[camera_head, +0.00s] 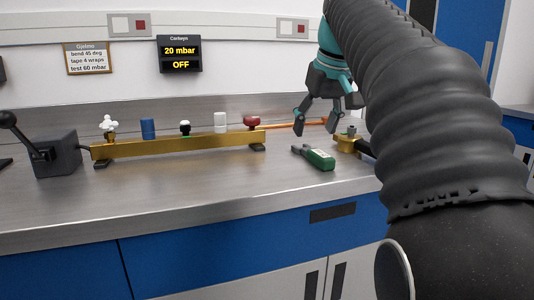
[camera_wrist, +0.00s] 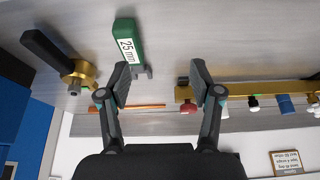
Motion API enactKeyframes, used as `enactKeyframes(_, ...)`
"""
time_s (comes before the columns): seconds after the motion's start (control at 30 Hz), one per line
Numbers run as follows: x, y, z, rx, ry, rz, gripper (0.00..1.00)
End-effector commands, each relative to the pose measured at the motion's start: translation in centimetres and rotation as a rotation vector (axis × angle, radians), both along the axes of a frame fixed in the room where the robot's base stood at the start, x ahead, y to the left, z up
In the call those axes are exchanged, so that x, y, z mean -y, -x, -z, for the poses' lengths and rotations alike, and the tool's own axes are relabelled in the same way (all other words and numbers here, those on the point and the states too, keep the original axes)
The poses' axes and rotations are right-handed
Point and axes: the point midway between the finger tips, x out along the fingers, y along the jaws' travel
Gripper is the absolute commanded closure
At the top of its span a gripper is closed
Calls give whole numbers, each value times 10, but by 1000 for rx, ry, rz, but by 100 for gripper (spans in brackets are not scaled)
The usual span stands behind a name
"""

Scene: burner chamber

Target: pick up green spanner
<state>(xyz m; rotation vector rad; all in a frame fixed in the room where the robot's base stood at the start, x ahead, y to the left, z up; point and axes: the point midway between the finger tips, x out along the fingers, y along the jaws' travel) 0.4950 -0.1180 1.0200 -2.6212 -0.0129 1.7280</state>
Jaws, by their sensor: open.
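The green spanner (camera_head: 319,158) lies on the steel bench, with its dark jaw end pointing to the back left in the head view. In the wrist view the green spanner (camera_wrist: 127,42) is at the upper left, with a white "25 mm" label on its handle. Its grey jaw end is close beside the left finger in that picture. My gripper (camera_head: 318,128) is open and empty above the bench, behind the spanner in the head view. In the wrist view my gripper (camera_wrist: 160,80) has its fingers wide apart, with bare bench between them.
A brass manifold (camera_head: 180,144) with several coloured knobs stands left of the spanner. A brass fitting (camera_head: 346,143) with a dark handle sits close to its right. An orange tube (camera_head: 295,125) runs behind. A black lever box (camera_head: 54,154) stands far left. The front bench is clear.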

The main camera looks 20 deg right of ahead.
Motion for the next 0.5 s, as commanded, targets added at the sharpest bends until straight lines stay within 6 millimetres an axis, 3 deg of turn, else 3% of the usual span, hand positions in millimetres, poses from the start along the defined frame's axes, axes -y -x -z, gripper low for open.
enactKeyframes(0.2, 32, -20, -30, -10, 4, -18, 35)
enactKeyframes(0.37, 42, -24, -37, -13, 5, -26, 35)
enactKeyframes(0.5, 43, -28, -31, -15, 5, -30, 35)
